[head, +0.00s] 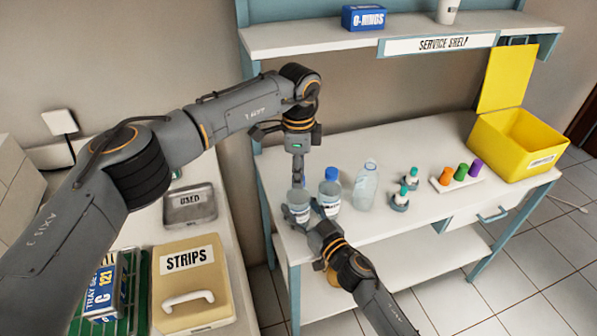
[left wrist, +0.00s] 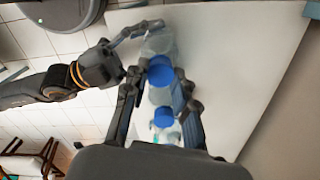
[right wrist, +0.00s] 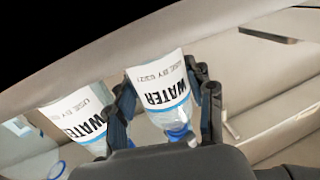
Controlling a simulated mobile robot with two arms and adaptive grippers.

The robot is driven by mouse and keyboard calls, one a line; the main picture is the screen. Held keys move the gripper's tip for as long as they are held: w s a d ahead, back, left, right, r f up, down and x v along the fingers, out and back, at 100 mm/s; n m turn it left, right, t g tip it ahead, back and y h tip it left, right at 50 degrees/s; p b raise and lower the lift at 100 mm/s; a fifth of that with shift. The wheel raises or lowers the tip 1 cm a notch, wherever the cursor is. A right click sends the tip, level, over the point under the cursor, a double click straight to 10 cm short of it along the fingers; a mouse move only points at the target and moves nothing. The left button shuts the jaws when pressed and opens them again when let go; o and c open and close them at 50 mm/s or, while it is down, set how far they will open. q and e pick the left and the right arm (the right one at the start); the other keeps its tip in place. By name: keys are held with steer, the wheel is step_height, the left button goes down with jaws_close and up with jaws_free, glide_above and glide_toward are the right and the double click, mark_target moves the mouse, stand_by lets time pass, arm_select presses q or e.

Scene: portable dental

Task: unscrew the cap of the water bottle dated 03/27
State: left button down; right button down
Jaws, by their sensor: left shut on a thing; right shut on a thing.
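The water bottle labelled "USE BY 03/27" (right wrist: 160,85) stands on the white table, leftmost in the row in the head view (head: 299,199). My right gripper (head: 304,214) is shut around its body from the front, a finger on each side of the label in the right wrist view. My left gripper (head: 298,180) comes down from above and is shut at its top. The bottle's blue cap (left wrist: 160,76) lies between the left fingers in the left wrist view; it also shows in the right wrist view (right wrist: 178,131). In the head view the left fingers hide it.
A second blue-capped bottle (head: 330,190) stands close on the right, then a clear bottle (head: 367,186). Small green-topped items (head: 400,198), a rack of coloured pieces (head: 458,178) and an open yellow box (head: 518,148) stand farther right. A shelf (head: 290,38) overhangs behind.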

arm_select(q)
steer(key=shift+r, duration=0.2)
steer(key=shift+r, duration=0.9)
steer(key=shift+r, duration=2)
arm_select(e)
steer(key=shift+c, duration=2.1)
jaws_free()
